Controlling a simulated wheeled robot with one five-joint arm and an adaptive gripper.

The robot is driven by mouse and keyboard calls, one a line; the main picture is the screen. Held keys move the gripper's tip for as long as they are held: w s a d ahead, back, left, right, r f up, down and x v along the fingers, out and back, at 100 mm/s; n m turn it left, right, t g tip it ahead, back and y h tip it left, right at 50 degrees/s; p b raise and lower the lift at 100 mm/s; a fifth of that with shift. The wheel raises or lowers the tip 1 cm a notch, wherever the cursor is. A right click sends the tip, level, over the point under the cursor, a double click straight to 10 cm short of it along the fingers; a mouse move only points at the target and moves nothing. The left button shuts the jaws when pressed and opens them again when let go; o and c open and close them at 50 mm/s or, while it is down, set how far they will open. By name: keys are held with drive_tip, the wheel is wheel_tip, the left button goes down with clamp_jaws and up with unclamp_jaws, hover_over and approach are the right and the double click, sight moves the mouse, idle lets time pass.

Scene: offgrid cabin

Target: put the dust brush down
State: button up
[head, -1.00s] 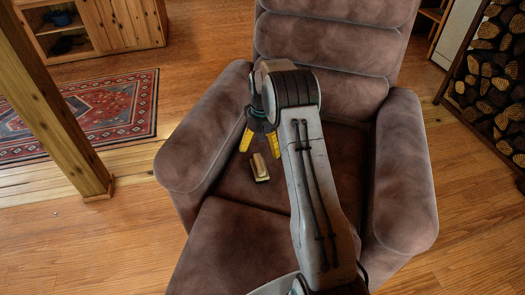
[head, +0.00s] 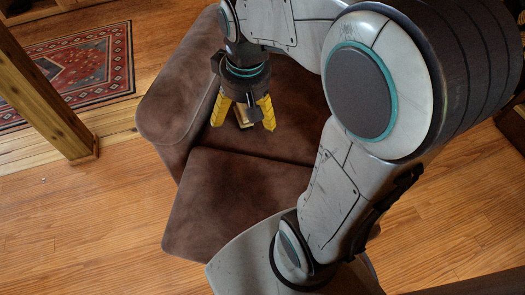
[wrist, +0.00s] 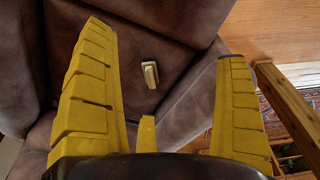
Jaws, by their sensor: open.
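The dust brush (wrist: 150,74), a small block with a pale wooden top, lies on the brown seat of the recliner (head: 240,204). In the head view the brush (head: 243,117) is partly hidden behind my gripper's fingers. My gripper (head: 243,115) has yellow fingers, spread apart and empty, pointing down above the seat. In the wrist view the brush lies beyond the open fingers, apart from them, with bare seat around it.
The recliner's left armrest (head: 182,95) rises beside the seat. A wooden post (head: 50,100) stands at the left near a red patterned rug (head: 85,68). My arm hides much of the chair's right side. The wooden floor (head: 90,225) at the front left is clear.

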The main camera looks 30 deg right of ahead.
drive_tip(key=s+a+f, duration=0.1)
drive_tip(key=s+a, duration=0.1)
drive_tip(key=s, duration=0.8)
drive_tip(key=shift+s+n+t, duration=0.3)
drive_tip(key=shift+s, duration=0.1)
